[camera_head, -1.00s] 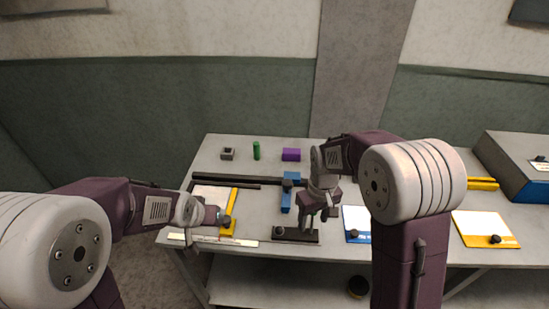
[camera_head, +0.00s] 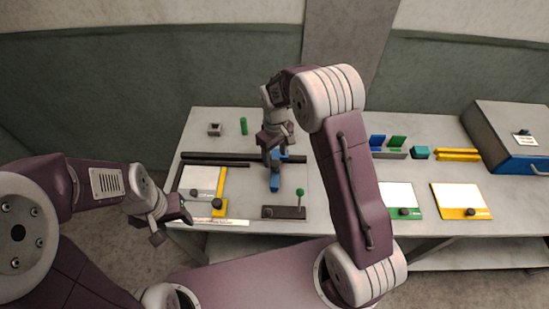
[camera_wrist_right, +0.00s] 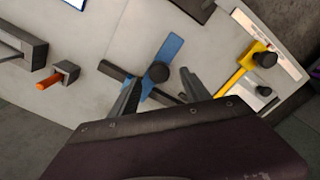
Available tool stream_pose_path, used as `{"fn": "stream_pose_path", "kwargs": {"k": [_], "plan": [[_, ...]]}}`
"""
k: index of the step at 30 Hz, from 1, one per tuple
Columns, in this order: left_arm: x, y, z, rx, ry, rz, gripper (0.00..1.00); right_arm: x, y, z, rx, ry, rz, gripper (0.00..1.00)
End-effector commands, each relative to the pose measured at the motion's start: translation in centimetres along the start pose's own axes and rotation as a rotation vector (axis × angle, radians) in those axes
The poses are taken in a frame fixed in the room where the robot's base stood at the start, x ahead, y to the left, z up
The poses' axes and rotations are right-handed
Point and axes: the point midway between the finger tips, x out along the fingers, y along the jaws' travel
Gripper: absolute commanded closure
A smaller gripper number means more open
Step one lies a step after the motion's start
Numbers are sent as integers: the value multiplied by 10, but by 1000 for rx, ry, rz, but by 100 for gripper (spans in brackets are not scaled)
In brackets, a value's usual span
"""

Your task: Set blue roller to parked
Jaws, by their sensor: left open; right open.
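A blue slider piece (camera_head: 275,178), which I take for the blue roller, sits across a dark rail (camera_head: 215,158) on the table. My right gripper (camera_head: 270,152) is open just above its far part and hides some of it. In the right wrist view the blue piece (camera_wrist_right: 171,47) has a dark round knob (camera_wrist_right: 158,72), lying in the picture between the two open fingers (camera_wrist_right: 158,92). I cannot tell whether the fingers touch it. My left gripper (camera_head: 170,222) is open and empty at the table's front left edge. No parked mark can be made out.
A yellow-edged board (camera_head: 221,188) lies left of the blue piece. A dark base (camera_head: 285,213) with a green-knobbed lever (camera_head: 300,192) stands in front. A green cylinder (camera_head: 243,126) and a grey block (camera_head: 214,129) stand behind. A blue-grey box (camera_head: 515,135) is far right.

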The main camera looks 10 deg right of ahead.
Motion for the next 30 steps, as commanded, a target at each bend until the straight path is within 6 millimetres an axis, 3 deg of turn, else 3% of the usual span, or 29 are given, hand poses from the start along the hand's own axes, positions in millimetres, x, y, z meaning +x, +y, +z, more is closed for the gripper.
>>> {"fn": "stream_pose_path", "kwargs": {"k": [6, 15, 21, 30], "plan": [[-6, 0, -1, 0, 1, 0, 45, 29, 0, 1, 1, -2, -1, 45], [-6, 0, -1, 0, 1, 0, 45, 34, 0, 0, 1, 1, 0, 45], [-6, 0, -1, 0, 1, 0, 45, 34, 0, 0, 1, 1, 0, 100], [-6, 0, -1, 0, 1, 0, 45, 34, 0, 0, 1, 2, 1, 100]]}}
